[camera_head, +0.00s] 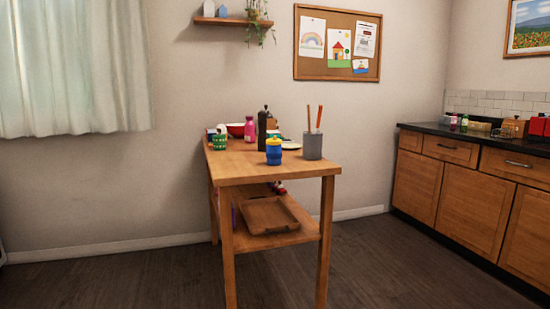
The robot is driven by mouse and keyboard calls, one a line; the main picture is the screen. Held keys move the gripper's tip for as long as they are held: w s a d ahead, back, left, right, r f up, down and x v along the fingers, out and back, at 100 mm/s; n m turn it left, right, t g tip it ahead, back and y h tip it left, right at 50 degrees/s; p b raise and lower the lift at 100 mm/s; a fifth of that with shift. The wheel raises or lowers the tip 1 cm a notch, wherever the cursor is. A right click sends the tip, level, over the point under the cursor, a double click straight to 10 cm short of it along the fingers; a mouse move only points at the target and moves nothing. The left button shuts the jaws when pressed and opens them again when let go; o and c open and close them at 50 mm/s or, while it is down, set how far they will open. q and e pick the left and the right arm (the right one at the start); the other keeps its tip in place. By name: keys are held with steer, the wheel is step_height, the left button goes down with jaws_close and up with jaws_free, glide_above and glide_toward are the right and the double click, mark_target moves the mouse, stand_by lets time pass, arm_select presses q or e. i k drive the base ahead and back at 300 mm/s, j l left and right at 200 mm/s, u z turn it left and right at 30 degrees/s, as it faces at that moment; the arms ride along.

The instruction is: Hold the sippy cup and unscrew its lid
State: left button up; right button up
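The sippy cup (273,156) stands upright on the wooden table, near its middle. The lid sits on the cup. The cup stands just left of a grey utensil holder, and nothing touches it from the front. Neither of my grippers shows in the head view, and no hand is near the cup.
The narrow wooden table (240,170) also bears a grey holder with sticks (312,147), a dark mill (262,130), a pink bottle (249,131), a green patterned cup (220,142) and a red bowl (236,130). A wooden tray (268,215) lies on its lower shelf. The floor around is clear.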

mark_target(274, 152)
steer(key=i+l+u, duration=0.1)
steer(key=i+j+z, duration=0.1)
steer(key=z, duration=0.3)
steer(key=i+j+z, duration=0.1)
steer(key=z, duration=0.3)
steer(key=j+z, duration=0.4)
steer(key=j, duration=0.8)
steer(key=j+z, duration=0.15)
steer(key=j, duration=1)
